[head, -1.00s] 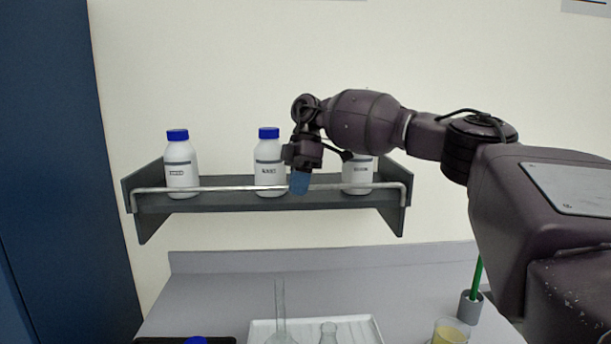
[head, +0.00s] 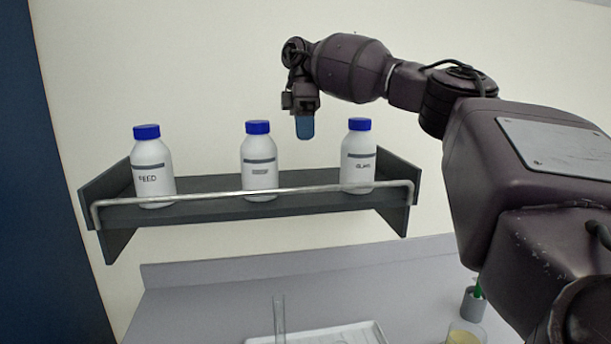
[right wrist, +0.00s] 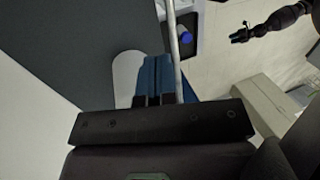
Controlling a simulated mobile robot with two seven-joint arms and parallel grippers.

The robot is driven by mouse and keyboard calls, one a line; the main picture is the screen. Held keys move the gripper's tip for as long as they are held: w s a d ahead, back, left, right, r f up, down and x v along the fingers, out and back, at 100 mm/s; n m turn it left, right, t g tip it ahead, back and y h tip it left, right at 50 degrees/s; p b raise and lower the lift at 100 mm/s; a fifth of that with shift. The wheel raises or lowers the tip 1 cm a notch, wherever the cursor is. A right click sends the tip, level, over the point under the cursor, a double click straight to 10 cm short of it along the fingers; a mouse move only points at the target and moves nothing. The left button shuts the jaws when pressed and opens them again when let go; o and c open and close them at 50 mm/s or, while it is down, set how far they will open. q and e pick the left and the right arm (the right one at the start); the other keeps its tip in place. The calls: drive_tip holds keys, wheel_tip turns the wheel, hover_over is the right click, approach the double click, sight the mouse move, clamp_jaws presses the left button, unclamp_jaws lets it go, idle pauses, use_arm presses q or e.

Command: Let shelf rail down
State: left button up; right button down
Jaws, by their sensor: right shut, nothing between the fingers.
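The shelf rail (head: 225,197) is a thin silver bar along the front of the dark wall shelf (head: 290,207), bent down at both ends. It stands raised, crossing in front of the lower bottles. My right gripper (head: 305,128), with blue fingertips, is shut and empty. It is above the shelf and rail, between the middle and right bottles, apart from the rail in the head view. In the right wrist view its blue fingers (right wrist: 158,80) show beside a silver bar (right wrist: 173,45), likely the rail. My left gripper (right wrist: 240,35) shows small and dark there; its fingers are unclear.
Three white bottles with blue caps stand on the shelf: left (head: 152,170), middle (head: 260,163) and right (head: 358,158). Below is a grey bench (head: 200,290) with a white tray (head: 340,336), glassware and a beaker (head: 465,335).

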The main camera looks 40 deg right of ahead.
drive_tip(key=shift+x, duration=5.05)
drive_tip(key=shift+w, duration=0.1)
drive_tip(key=shift+d, duration=0.1)
